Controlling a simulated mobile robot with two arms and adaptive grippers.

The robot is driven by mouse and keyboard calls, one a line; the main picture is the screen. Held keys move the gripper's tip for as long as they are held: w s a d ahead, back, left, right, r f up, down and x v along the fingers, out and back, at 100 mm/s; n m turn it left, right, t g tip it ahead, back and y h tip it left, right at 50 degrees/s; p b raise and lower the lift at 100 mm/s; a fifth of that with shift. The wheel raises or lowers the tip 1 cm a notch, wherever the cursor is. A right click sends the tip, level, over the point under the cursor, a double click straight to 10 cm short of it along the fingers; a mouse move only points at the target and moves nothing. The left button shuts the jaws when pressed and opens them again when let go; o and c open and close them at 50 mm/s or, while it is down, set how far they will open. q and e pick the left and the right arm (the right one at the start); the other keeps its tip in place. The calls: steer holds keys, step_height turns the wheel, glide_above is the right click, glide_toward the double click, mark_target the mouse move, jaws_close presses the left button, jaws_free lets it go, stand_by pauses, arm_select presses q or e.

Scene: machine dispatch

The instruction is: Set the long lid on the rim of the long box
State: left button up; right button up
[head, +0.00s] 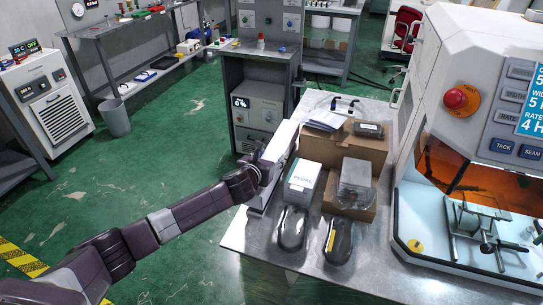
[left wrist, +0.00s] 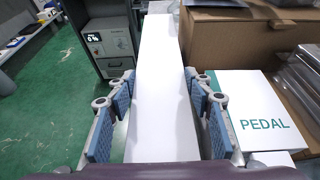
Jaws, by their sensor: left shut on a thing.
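A long white piece, which looks like the long lid (head: 281,142), lies lengthwise along the left edge of the metal table. My left gripper (head: 264,168) is shut on it from the near left side. In the left wrist view the long lid (left wrist: 160,85) runs between the two blue-padded fingers (left wrist: 160,115) and away from me, its top plain white. The long box cannot be made out separately; the lid and my gripper cover what lies beneath. Whether the lid touches a rim cannot be told. My right gripper is not in view.
A white PEDAL box (head: 302,178) stands just right of the lid, with a cardboard box (head: 318,148) behind it. A clear-wrapped block (head: 356,178) and two dark mouse-shaped packs (head: 291,229) are nearby. A white machine (head: 415,150) stands at right. The near table corner (head: 245,245) is bare.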

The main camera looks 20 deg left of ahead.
arm_select(q)
steer(key=shift+f+b, duration=0.45)
steer(key=shift+f, duration=0.35)
steer(key=shift+f+b, duration=0.8)
steer(key=shift+f, duration=0.55)
steer(key=shift+f, duration=0.35)
steer(key=o, duration=1.2)
steer(key=shift+o, duration=0.2)
